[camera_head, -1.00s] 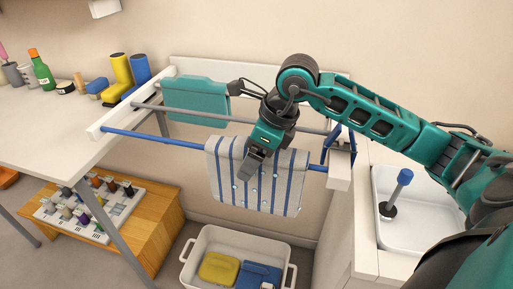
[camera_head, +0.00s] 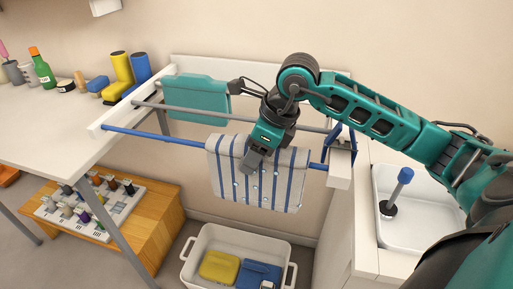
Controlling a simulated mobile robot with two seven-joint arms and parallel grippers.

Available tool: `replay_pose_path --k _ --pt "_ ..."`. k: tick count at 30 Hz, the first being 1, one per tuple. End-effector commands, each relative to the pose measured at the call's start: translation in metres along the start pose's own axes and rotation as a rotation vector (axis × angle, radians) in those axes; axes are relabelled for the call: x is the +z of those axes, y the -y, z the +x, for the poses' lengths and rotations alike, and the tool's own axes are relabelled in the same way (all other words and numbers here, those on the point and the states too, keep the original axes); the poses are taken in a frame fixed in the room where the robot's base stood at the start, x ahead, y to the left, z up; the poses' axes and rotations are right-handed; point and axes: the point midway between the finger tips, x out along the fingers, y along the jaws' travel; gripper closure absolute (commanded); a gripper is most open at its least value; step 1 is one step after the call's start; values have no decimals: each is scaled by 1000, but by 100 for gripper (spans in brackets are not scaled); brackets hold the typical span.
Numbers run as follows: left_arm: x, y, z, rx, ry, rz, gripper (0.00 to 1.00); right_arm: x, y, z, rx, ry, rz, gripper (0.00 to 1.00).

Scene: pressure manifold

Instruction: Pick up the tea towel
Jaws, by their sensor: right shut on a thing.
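The tea towel (camera_head: 282,185), white-grey with blue stripes, hangs folded over the blue front bar (camera_head: 160,136) of a drying rack. My right gripper (camera_head: 254,160) reaches down from above and is shut on the towel near its upper middle. The gripper covers part of the towel's top fold. The towel still lies over the bar. My left gripper is not in view.
A teal cloth (camera_head: 197,99) hangs on the rack's rear bars. A white tub (camera_head: 214,243) with yellow and blue cloths stands below. A white sink (camera_head: 425,222) with a blue-handled plunger (camera_head: 402,180) is at right, a table (camera_head: 45,130) with bottles at left.

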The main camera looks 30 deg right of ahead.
Motion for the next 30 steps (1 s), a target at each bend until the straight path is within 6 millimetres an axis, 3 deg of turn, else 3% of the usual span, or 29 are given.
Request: replay_pose_path --k 5,11,30 --pt "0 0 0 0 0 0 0 1 0 -2 -1 1 0 79" --pt "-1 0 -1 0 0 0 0 8 1 -18 -3 4 -1 79" --pt "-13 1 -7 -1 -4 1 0 55 0 -132 -3 5 -1 79"
